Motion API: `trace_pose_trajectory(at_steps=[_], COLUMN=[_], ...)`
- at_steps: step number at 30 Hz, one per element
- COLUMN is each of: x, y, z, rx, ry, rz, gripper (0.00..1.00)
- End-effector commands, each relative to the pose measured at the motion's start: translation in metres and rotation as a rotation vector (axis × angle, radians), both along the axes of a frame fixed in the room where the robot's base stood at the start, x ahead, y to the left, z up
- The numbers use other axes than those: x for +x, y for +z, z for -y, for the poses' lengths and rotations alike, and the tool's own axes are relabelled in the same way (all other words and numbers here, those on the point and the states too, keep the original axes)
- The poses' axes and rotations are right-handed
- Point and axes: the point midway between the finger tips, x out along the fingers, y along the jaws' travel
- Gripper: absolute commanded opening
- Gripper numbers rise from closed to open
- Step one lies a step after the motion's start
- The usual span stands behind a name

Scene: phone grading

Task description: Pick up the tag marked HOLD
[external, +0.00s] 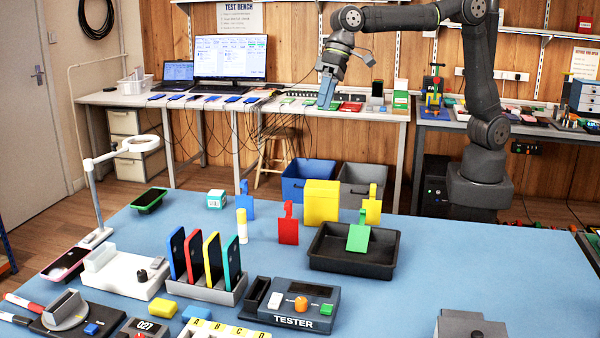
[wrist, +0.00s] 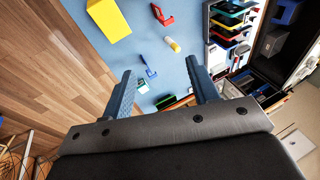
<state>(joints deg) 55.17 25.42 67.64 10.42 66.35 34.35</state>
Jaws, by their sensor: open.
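Several standing tags are on the blue table in the external view: a blue tag (external: 245,204), a red tag (external: 288,229), a yellow tag (external: 372,208), and a green tag (external: 358,236) at the black tray. No lettering is readable, so I cannot tell which one is marked HOLD. My gripper (external: 327,100) is raised beyond the far edge of the table, well apart from all tags. In the wrist view its two fingers (wrist: 160,70) are spread and empty; the blue tag (wrist: 149,68) shows between them and the red tag (wrist: 162,15) farther up.
A yellow box (external: 321,202) stands behind the black tray (external: 330,268). A glue stick (external: 242,226) stands near the blue tag. A rack of phones (external: 215,290), a tester (external: 300,305) and a ring lamp (external: 140,144) crowd the left and front.

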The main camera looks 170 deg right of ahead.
Motion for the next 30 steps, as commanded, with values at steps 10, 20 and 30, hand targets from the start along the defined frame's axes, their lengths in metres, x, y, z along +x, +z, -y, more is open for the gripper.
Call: trace_pose_trajectory(at_steps=[10, 20, 30], x=[0.019, 0.082, 0.118], y=[-0.009, -0.056, -0.101], z=[0.014, 0.053, 0.065], rx=[0.026, 0.117, 0.177], ry=[0.020, 0.078, 0.098], rz=[-0.040, -0.209, -0.342], gripper=[0.55, 0.55, 0.55])
